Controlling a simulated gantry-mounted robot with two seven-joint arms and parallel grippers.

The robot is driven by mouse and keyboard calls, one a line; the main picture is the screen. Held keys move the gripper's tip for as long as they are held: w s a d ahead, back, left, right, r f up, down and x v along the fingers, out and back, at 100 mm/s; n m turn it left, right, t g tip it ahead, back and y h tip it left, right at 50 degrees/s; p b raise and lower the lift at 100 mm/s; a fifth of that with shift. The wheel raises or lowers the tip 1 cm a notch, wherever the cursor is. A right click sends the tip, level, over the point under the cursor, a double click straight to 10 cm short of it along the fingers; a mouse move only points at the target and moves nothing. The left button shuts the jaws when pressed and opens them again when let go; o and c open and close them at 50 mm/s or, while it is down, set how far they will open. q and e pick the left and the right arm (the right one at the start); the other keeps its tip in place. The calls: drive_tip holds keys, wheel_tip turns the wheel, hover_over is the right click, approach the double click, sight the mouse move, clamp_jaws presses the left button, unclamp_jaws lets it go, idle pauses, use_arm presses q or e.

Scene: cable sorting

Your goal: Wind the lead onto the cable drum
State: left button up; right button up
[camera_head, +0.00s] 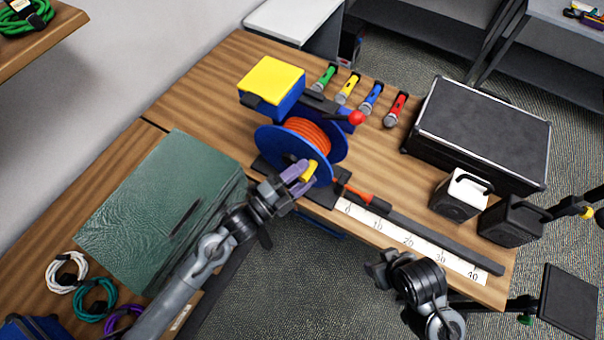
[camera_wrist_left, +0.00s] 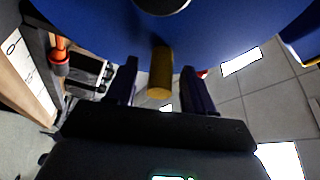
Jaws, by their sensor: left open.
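The blue cable drum (camera_head: 333,139) stands at the table's front edge with orange lead (camera_head: 312,130) wound around its core. The drum's yellow crank handle (camera_head: 310,171) faces my left gripper (camera_head: 292,181). In the left wrist view the yellow handle (camera_wrist_left: 161,73) sits between the two spread fingers of my left gripper (camera_wrist_left: 160,92), with visible gaps on both sides. My right gripper (camera_head: 378,270) hangs near the front edge, apart from the lead; its jaw opening is unclear.
A white scale (camera_head: 415,244) runs along the front edge. A yellow-topped blue box (camera_head: 271,80) and a red knob (camera_head: 357,118) are behind the drum. Several microphones (camera_head: 371,97), a black case (camera_head: 480,130) and two small speakers (camera_head: 461,195) stand right. A green case (camera_head: 160,205) fills the left.

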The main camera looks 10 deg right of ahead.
sight(319, 154)
use_arm(q)
drive_tip(key=shift+r, duration=0.15)
wheel_tip(319, 154, up, 4)
drive_tip(key=shift+r, duration=0.15)
drive_tip(key=s+d+r, duration=0.6)
drive_tip(key=s+d, duration=0.1)
drive_tip(key=d, duration=0.2)
drive_tip(key=shift+r+p, duration=0.2)
drive_tip(key=shift+p, duration=0.1)
drive_tip(key=shift+d, duration=0.1)
